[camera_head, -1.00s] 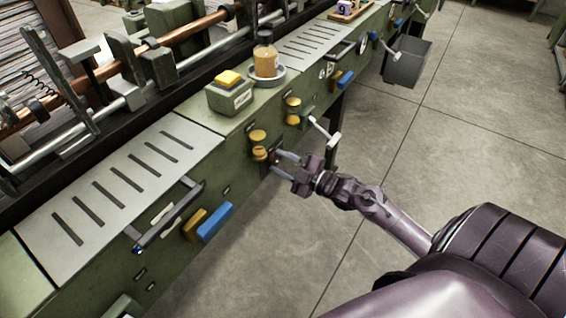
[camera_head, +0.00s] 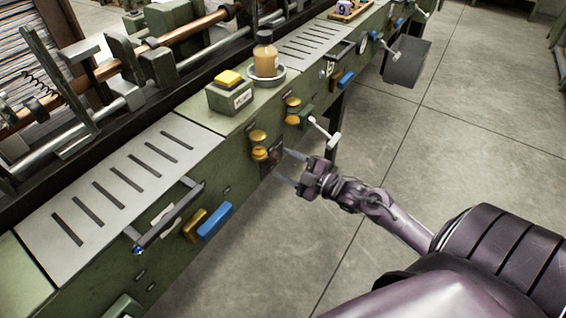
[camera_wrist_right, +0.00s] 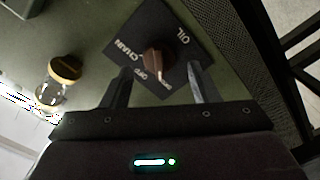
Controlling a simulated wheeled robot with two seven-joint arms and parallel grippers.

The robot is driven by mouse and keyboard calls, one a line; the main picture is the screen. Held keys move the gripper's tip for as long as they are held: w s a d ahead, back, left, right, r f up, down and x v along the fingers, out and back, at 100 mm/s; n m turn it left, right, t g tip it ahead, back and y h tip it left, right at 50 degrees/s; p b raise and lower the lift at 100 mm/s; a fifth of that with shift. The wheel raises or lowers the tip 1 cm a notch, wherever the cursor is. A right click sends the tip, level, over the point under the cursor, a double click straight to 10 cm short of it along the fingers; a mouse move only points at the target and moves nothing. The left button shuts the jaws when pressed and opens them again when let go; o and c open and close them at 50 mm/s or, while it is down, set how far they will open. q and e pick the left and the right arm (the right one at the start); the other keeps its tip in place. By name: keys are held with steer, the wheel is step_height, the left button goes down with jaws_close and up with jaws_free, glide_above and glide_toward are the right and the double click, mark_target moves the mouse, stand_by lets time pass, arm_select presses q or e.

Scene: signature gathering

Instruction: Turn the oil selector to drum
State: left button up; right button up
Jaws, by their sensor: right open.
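The oil selector (camera_head: 275,157) is on the green machine front, below and right of the yellow knobs. In the right wrist view it is a brown knob (camera_wrist_right: 155,59) on a dark plate (camera_wrist_right: 181,40) marked OIL, with CHAIN and OFF legible. A smaller label near the knob's lower end is hard to read, and the exact pointer setting is unclear. My right gripper (camera_head: 284,167) is open and empty just off the plate. In the wrist view its fingers (camera_wrist_right: 159,70) stand either side of the knob, apart from it. My left gripper is not in view.
Yellow knobs (camera_head: 258,136) sit close beside the selector. A T-shaped lever (camera_head: 324,131) sticks out to its right. A bottle of amber liquid (camera_head: 265,55) stands in a dish on the machine top, near a yellow-topped box (camera_head: 229,93). The floor at right is clear.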

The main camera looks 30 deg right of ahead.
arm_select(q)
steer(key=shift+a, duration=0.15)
arm_select(e)
steer(key=v, duration=0.6)
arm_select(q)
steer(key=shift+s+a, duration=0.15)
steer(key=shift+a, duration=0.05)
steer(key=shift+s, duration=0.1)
